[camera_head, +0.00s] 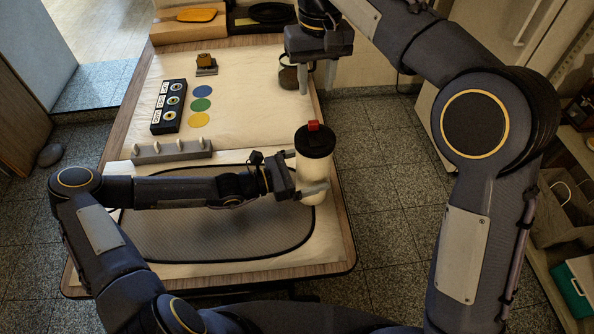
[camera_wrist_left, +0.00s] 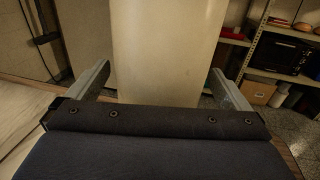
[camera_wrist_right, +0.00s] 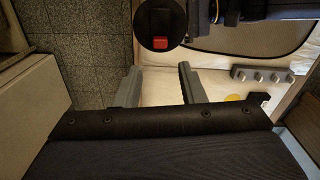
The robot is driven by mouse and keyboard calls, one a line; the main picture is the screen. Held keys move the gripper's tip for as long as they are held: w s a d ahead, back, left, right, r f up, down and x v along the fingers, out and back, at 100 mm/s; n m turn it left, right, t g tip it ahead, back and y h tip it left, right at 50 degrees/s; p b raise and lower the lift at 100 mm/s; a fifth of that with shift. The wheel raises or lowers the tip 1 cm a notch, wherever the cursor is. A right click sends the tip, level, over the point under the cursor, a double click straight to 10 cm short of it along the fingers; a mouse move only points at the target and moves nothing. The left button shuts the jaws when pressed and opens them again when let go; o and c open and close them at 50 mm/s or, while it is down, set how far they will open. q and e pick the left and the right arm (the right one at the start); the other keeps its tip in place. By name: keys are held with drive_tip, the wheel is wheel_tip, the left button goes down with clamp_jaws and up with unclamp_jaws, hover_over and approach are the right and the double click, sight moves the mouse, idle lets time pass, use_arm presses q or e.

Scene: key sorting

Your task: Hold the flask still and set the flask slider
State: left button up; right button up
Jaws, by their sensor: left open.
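The flask (camera_head: 309,172) stands upright near the table's right edge, with a cream body, a black lid (camera_head: 314,143) and a red slider (camera_head: 313,126) on top. My left gripper (camera_head: 314,190) is open, with its fingers on either side of the flask body. In the left wrist view the flask (camera_wrist_left: 165,45) fills the middle between the fingers, with gaps beside it. My right gripper (camera_head: 318,78) is open and empty, above and beyond the flask. The right wrist view shows the black lid (camera_wrist_right: 150,18) and red slider (camera_wrist_right: 160,42) ahead of its fingertips (camera_wrist_right: 160,72).
A dark patterned mat (camera_head: 210,245) lies under my left arm. Floor lies right of the table.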

use_arm(q)
drive_tip(key=shift+d, duration=0.2)
drive_tip(key=c, duration=1.2)
drive_tip(key=shift+c, duration=0.6)
use_arm(e)
drive_tip(key=shift+d, duration=0.1)
drive_tip(key=c, duration=0.4)
drive_tip(key=shift+s+d+n+y, duration=0.2)
drive_tip(key=shift+d+n+y, duration=0.1)
drive_tip(key=shift+n, duration=0.3)
drive_tip(key=shift+c, duration=1.1)
drive_tip(key=s+d+n+y, duration=0.1)
drive_tip(key=n, duration=0.1)
drive_tip(key=s+d+n+t+y, duration=0.1)
drive_tip(key=n, duration=0.2)
drive_tip(key=s+d+n+t+y, duration=0.1)
drive_tip(key=s+d+n, duration=0.1)
drive_tip(key=shift+s+n, duration=0.1)
drive_tip(key=shift+n, duration=0.2)
clamp_jaws()
drive_tip(key=s+d+f+n+t+y, duration=0.1)
drive_tip(key=s+d+n+t+y, duration=0.1)
drive_tip(key=s+n, duration=0.4)
drive_tip(key=shift+d+f+n+t, duration=0.3)
drive_tip(key=shift+d+f+n, duration=0.1)
